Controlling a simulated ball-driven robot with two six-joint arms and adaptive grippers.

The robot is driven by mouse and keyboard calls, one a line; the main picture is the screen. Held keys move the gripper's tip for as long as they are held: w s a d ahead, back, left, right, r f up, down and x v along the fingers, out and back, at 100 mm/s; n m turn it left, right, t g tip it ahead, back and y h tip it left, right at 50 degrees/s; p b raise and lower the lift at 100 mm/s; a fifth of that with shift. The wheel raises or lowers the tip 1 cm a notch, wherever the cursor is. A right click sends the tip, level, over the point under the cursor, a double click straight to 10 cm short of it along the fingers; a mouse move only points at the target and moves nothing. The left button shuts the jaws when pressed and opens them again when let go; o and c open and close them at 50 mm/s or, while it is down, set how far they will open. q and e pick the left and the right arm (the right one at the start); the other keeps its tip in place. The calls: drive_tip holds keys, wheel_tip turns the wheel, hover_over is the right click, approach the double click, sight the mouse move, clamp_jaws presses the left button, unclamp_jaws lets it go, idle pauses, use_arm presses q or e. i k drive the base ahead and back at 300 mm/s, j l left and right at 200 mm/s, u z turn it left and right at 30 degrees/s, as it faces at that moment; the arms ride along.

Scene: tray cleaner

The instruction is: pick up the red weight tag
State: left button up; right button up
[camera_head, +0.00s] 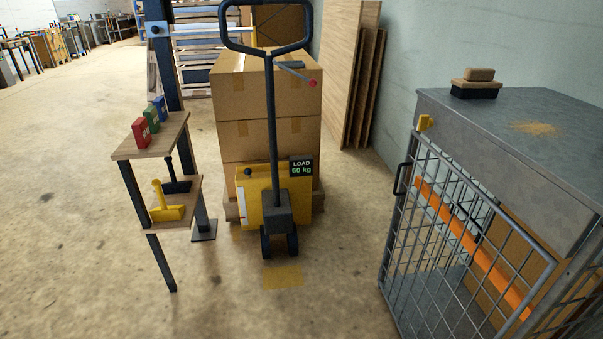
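The red weight tag (142,132) stands upright at the near end of the small wooden top shelf (165,139) of a stand at the left. A green tag (151,118) and a blue tag (159,107) stand behind it in a row on the same shelf. The tags carry white markings too small to read. Neither of my grippers is in view, and nothing touches the red tag.
A yellow pallet truck (257,202) with stacked cartons (266,87) stands right of the shelf; its display (301,167) reads LOAD 60 kg. The lower shelf holds a yellow tool (166,211) and a black tool (177,184). A mesh cage (440,240) is at right.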

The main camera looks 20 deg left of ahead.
sight(141, 130)
drive_tip(key=u, duration=0.75)
drive_tip(key=i+u, duration=0.2)
drive_tip(key=u, duration=0.2)
drive_tip(key=i+l+u, duration=0.15)
drive_tip(key=u, duration=0.2)
drive_tip(key=i+l+u, duration=0.15)
drive_tip(key=u, duration=0.25)
drive_tip(key=i+l+u, duration=0.1)
drive_tip(key=l+u, duration=0.25)
drive_tip(key=i+l+u, duration=0.1)
drive_tip(key=l, duration=0.25)
drive_tip(key=i+l, duration=0.2)
drive_tip(key=l, duration=0.15)
drive_tip(key=i+l+u, duration=0.15)
drive_tip(key=l, duration=0.2)
drive_tip(key=i+l, duration=0.1)
drive_tip(key=l, duration=0.25)
drive_tip(key=u, duration=0.05)
